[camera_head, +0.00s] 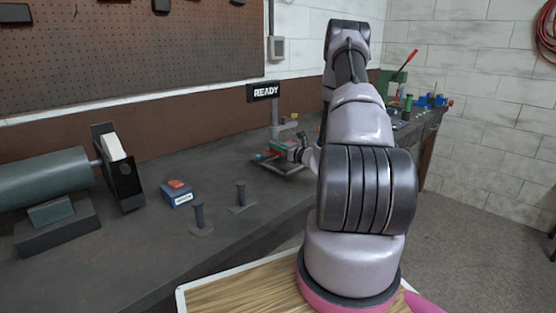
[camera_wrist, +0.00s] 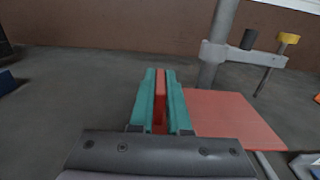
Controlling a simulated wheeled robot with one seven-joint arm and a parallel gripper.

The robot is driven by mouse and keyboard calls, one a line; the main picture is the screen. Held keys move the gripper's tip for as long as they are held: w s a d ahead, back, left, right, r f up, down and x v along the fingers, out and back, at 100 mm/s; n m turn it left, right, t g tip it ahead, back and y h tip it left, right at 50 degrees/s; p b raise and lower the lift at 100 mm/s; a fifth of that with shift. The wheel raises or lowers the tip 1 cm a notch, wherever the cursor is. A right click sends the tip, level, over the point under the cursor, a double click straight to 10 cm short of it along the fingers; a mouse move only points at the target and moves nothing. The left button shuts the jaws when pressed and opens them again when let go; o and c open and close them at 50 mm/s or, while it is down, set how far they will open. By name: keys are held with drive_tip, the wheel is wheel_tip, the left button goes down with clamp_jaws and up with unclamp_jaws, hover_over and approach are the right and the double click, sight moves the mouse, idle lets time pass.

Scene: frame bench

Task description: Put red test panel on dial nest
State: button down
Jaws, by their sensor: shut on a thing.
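My gripper (camera_wrist: 160,100) has its two teal fingers closed on an upright red strip in the wrist view. The red test panel (camera_wrist: 235,118) shows as a flat red sheet just right of the fingers; its join to the gripped strip is hidden behind the right finger. In the head view my gripper (camera_head: 280,149) is small, at the far side of the bench, over a low grey frame (camera_head: 283,169) that appears to be the dial nest. The panel's underside is hidden, so I cannot tell whether it touches the frame.
A grey post (camera_wrist: 216,45) with a side arm and yellow-topped pin (camera_wrist: 289,38) stands close behind the panel. A READY sign (camera_head: 263,91) tops the post. A blue box (camera_head: 177,194) and two short pegs (camera_head: 199,217) (camera_head: 241,195) stand nearer on the bench.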

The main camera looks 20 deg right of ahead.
drive_tip(key=shift+d+f, duration=0.15)
drive_tip(key=shift+f, duration=2.4)
drive_tip(key=shift+f, duration=0.1)
drive_tip(key=c, duration=0.9)
unclamp_jaws()
drive_tip(key=shift+f, duration=0.1)
